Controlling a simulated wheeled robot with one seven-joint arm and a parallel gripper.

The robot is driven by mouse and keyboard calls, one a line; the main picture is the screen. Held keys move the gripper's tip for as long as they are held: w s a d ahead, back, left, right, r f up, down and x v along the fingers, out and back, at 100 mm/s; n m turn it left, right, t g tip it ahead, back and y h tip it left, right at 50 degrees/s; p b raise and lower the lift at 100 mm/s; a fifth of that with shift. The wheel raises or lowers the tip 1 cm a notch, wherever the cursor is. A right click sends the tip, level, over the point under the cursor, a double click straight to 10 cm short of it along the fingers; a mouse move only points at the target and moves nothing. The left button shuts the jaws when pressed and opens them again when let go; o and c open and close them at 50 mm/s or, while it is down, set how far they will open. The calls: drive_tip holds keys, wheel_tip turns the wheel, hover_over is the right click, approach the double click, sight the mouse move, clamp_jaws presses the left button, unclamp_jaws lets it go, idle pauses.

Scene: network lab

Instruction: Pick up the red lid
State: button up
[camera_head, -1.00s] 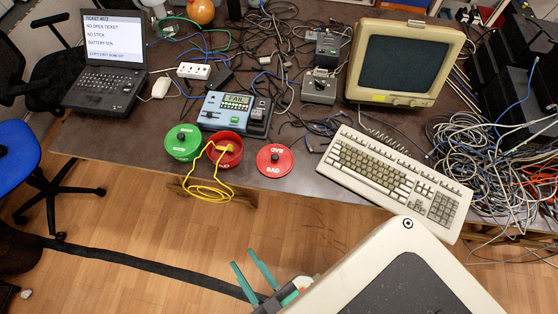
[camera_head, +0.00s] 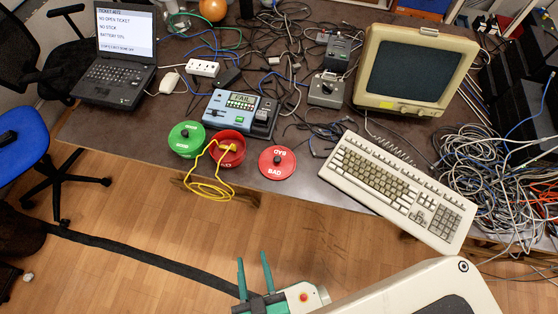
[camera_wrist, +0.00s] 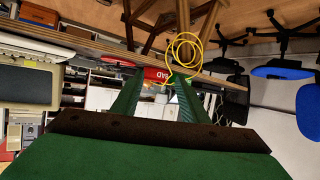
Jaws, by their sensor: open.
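The red lid (camera_head: 277,162), a flat disc marked BAD with a dark knob on top, lies on the table near its front edge, right of the red tub (camera_head: 227,149). My gripper (camera_head: 254,262) is in front of the table, over the floor, below and a little left of the lid in the head view. Its two green fingers are apart with nothing between them, and they point toward the table.
A yellow cable (camera_head: 207,188) runs from the red tub over the table edge. A green tub (camera_head: 186,139) stands left of it, a tester reading FAIL (camera_head: 240,108) behind. A keyboard (camera_head: 397,187) lies right of the lid. Bare table surrounds the lid's front and right.

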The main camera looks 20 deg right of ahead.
drive_tip(key=a+f+m+g+h, duration=0.2)
drive_tip(key=a+f+g, duration=0.1)
drive_tip(key=a+f, duration=0.25)
drive_tip(key=w+a+f+m+g, duration=0.2)
drive_tip(key=w+a+g, duration=0.3)
drive_tip(key=w, duration=0.5)
drive_tip(key=w+d+r+m+g, duration=0.1)
drive_tip(key=w+d+r, duration=0.2)
drive_tip(key=w+d, duration=0.1)
drive_tip(key=w+d+r+m+g+y, duration=0.1)
drive_tip(key=w+d+r, duration=0.2)
drive_tip(key=w, duration=0.4)
drive_tip(key=w+d+r+g, duration=0.1)
drive_tip(key=w+d+r, duration=0.2)
drive_tip(key=w+d, duration=0.2)
drive_tip(key=shift+w+d+m, duration=0.35)
drive_tip(key=shift+w+m, duration=0.05)
drive_tip(key=shift+w, duration=0.2)
wheel_tip(320, 180, up, 8)
drive_tip(key=m+g+y, duration=0.1)
drive_tip(key=m, duration=0.1)
hover_over(277, 158)
drive_tip(key=a, duration=0.1)
drive_tip(key=f, duration=0.7)
drive_tip(key=d+f, duration=0.1)
drive_tip(key=f, duration=0.2)
drive_tip(key=shift+s+f, duration=0.15)
drive_tip(key=shift+f, duration=0.15)
clamp_jaws()
